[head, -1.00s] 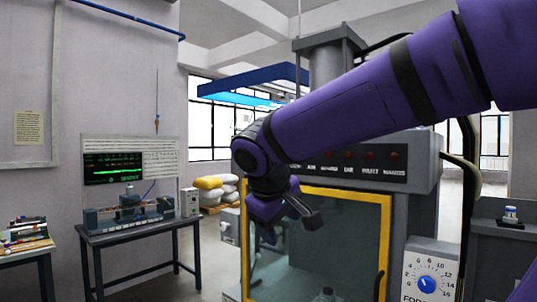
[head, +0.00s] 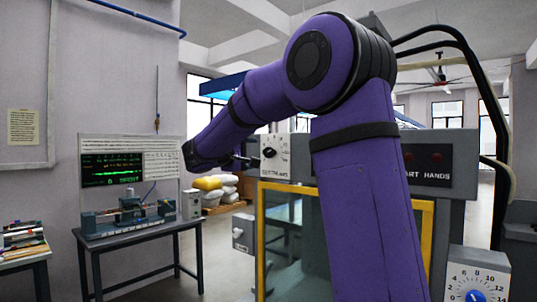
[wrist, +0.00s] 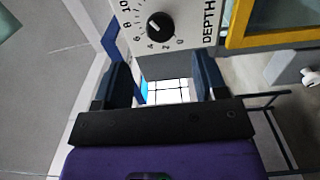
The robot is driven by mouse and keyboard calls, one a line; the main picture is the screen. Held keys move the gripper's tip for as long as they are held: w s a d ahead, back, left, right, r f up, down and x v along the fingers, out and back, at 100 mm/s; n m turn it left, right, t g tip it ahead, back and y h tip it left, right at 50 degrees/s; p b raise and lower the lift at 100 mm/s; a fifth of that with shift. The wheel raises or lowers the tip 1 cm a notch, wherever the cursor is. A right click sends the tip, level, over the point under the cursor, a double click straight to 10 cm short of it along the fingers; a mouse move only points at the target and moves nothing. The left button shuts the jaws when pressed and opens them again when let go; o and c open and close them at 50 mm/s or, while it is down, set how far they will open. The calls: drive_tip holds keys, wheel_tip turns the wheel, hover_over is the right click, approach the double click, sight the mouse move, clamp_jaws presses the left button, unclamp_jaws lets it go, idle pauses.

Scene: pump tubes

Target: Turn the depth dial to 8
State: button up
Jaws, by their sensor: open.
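The depth dial is a black knob (wrist: 160,27) on a white panel lettered DEPTH, at the top of the wrist view. Numbers from 0 to 10 ring it there; a pale mark shows on the knob, but I cannot read its exact setting. In the head view the depth dial (head: 269,152) sits on the white panel (head: 283,169) just left of my upright arm link. My gripper (wrist: 162,78) is open and empty, its two dark fingers apart below the knob in the wrist view. In the head view my gripper (head: 243,162) is small and partly hidden, just left of the panel.
A second white panel with a blue dial (head: 473,296) is at the lower right. The yellow-framed machine door (head: 427,245) is below the depth panel. A table (head: 140,237) with an instrument stands at the left, with stacked sacks (head: 210,183) behind.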

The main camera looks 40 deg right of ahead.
sight(267, 153)
drive_tip(key=d, duration=0.6)
drive_tip(key=w+d, duration=0.1)
drive_tip(key=d, duration=0.2)
drive_tip(key=c, duration=0.9)
